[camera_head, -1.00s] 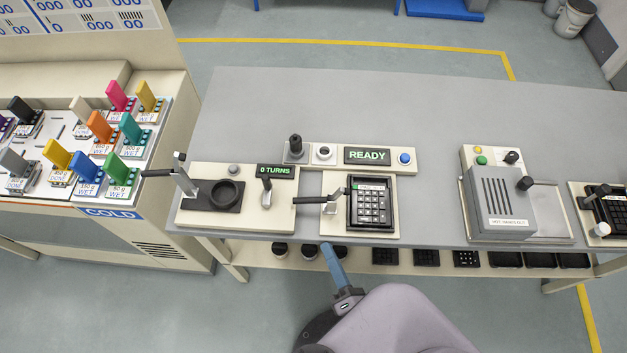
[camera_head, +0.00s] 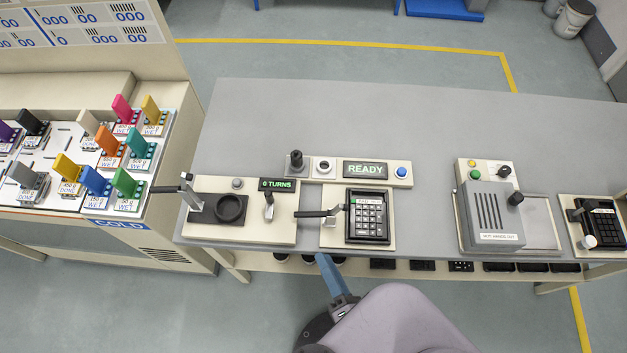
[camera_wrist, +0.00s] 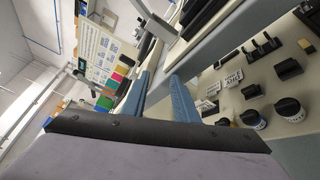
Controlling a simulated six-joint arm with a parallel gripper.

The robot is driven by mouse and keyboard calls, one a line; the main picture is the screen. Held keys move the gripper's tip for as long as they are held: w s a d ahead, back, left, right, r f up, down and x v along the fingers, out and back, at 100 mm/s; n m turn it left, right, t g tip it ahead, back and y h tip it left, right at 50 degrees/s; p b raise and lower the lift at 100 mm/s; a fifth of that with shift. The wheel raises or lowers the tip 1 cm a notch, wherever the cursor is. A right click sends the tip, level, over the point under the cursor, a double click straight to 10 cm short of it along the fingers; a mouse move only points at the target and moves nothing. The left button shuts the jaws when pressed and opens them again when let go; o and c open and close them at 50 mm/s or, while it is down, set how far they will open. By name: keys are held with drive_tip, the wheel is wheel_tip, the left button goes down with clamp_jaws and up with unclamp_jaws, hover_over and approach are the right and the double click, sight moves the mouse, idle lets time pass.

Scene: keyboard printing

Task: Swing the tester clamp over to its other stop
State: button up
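Two stations hold a keypad and a clamp-like lever, and I cannot tell which is the tester. On the middle one, a clamp with a black handle (camera_head: 318,213) reaches left from a post at the left edge of the keypad (camera_head: 369,217). On the far-right one, a dark lever (camera_head: 577,213) stands beside another keypad (camera_head: 603,220). My gripper (camera_head: 322,262) is low in front of the table edge, below the middle station and apart from both clamps. In the wrist view its two blue fingers (camera_wrist: 160,85) stand apart with nothing between them.
A station reading 0 TURNS (camera_head: 276,185) with a lever stands left of the middle one. A READY display (camera_head: 365,170) is behind it. A grey hot box (camera_head: 492,215) stands right. The back of the grey table (camera_head: 400,115) is clear.

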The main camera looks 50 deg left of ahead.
wheel_tip(320, 180, up, 9)
drive_tip(key=a+m+t+y+p, duration=0.1)
drive_tip(key=p, duration=0.1)
drive_tip(key=shift+w+a+f+t, duration=0.2)
drive_tip(key=shift+w+a+t, duration=0.1)
drive_tip(key=shift+w+t, duration=0.1)
drive_tip(key=shift+o, duration=0.5)
drive_tip(key=shift+f, duration=0.15)
drive_tip(key=o, duration=1.4)
drive_tip(key=shift+s+d+r+p, duration=0.3)
drive_tip(key=shift+d+p, duration=0.15)
drive_tip(key=shift+p, duration=0.5)
drive_tip(key=shift+o, duration=0.2)
drive_tip(key=shift+d, duration=0.1)
drive_tip(key=shift+w+d+f+g+p, duration=0.15)
drive_tip(key=shift+g+p, duration=0.15)
drive_tip(key=shift+p, duration=0.15)
drive_tip(key=c, duration=1.5)
drive_tip(key=shift+d+f+n, duration=0.1)
drive_tip(key=shift+d+n, duration=0.15)
drive_tip(key=shift+n, duration=0.05)
drive_tip(key=shift+c, duration=0.2)
drive_tip(key=shift+f, duration=0.1)
